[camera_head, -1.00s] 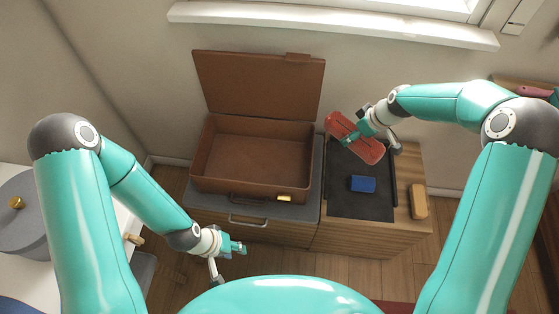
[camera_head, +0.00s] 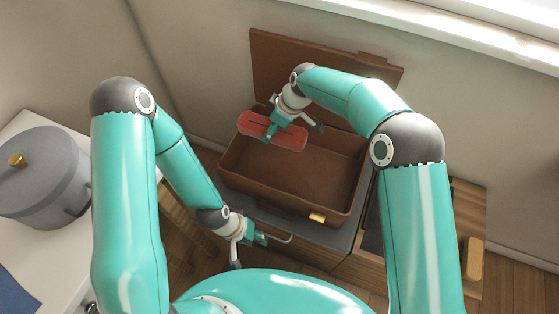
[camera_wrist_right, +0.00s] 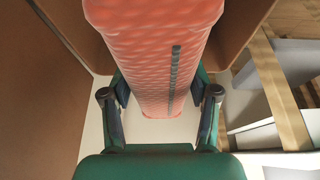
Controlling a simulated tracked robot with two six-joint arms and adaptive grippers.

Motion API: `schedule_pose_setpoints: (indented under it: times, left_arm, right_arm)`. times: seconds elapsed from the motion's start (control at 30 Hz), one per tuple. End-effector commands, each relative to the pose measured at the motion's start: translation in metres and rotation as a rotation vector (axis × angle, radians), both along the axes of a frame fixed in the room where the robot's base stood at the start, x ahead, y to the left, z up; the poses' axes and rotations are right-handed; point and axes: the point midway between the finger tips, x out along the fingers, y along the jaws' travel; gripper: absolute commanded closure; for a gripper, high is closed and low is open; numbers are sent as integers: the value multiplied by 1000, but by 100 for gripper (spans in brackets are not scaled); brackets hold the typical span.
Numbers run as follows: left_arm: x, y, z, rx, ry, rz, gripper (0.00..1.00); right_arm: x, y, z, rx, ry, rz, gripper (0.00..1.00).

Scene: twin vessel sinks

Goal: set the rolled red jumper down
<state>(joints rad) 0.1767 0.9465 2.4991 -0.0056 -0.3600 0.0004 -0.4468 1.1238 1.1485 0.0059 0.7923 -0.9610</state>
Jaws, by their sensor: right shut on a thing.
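The rolled red jumper (camera_head: 290,139) is held in my right gripper (camera_head: 273,131), over the left back part of the open brown suitcase (camera_head: 275,194). In the right wrist view the roll (camera_wrist_right: 155,50) lies between the two fingers of the gripper (camera_wrist_right: 160,112). The jumper appears to be above the suitcase floor; whether it touches the back wall or lid is unclear. My left gripper (camera_head: 250,251) is empty, its fingers apart, in front of the suitcase's front left side.
The suitcase lid (camera_head: 270,65) stands open at the back, near the wall. The wooden cabinet (camera_head: 470,205) at the right bears a tan block (camera_head: 474,257). A grey pot (camera_head: 40,180) stands on a white counter at the left. My right arm hides much of the dark mat.

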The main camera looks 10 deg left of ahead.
Motion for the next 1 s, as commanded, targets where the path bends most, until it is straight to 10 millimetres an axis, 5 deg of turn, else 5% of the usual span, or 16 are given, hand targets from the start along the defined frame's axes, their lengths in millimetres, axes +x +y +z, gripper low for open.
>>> schedule_pose_setpoints:
  times: [0.2, 0.4, 1.0]
  left_arm:
    - [0, 0, -3, 0, 0, 0, 63]
    - [0, 0, -5, 0, 0, 0, 63]
    - [0, 0, -7, 0, 0, 0, 63]
  right_arm:
    - [1, -6, -63, -1, 5, -12, 83]
    - [1, -7, -106, -1, 3, -14, 83]
    - [2, -8, -163, 1, 0, -16, 83]
